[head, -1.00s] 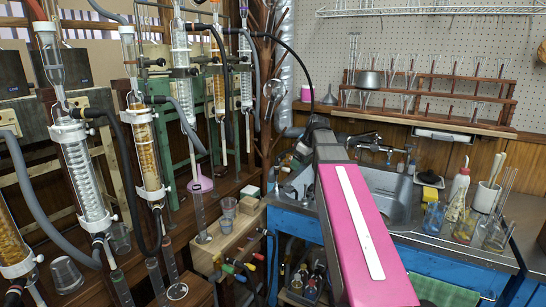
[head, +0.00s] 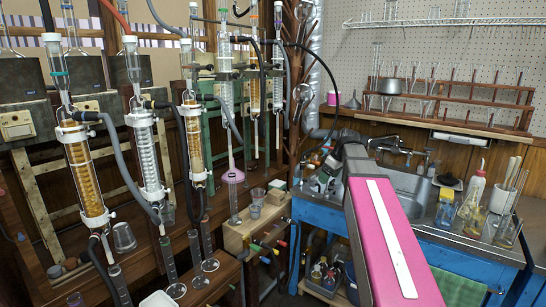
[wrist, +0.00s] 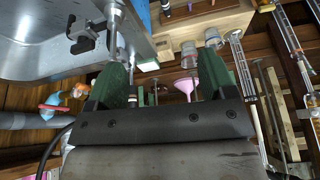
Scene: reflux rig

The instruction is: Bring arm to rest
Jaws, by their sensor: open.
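My gripper (wrist: 160,78) shows in the wrist view with its two dark green fingers spread apart and nothing visible between them. Beyond the fingers are a pink funnel (wrist: 186,86) and small clear cups (wrist: 188,55). In the head view my pink and grey arm reaches forward past the front of the blue sink bench. Its far end is by the left side of the sink (head: 408,182).
Glass columns with white and amber filling (head: 146,155) line the left side. The pink funnel (head: 233,176) and cups (head: 256,196) are by a wooden block (head: 238,238). Bottles and flasks (head: 475,190) stand right of the sink. A rack (head: 455,95) hangs behind.

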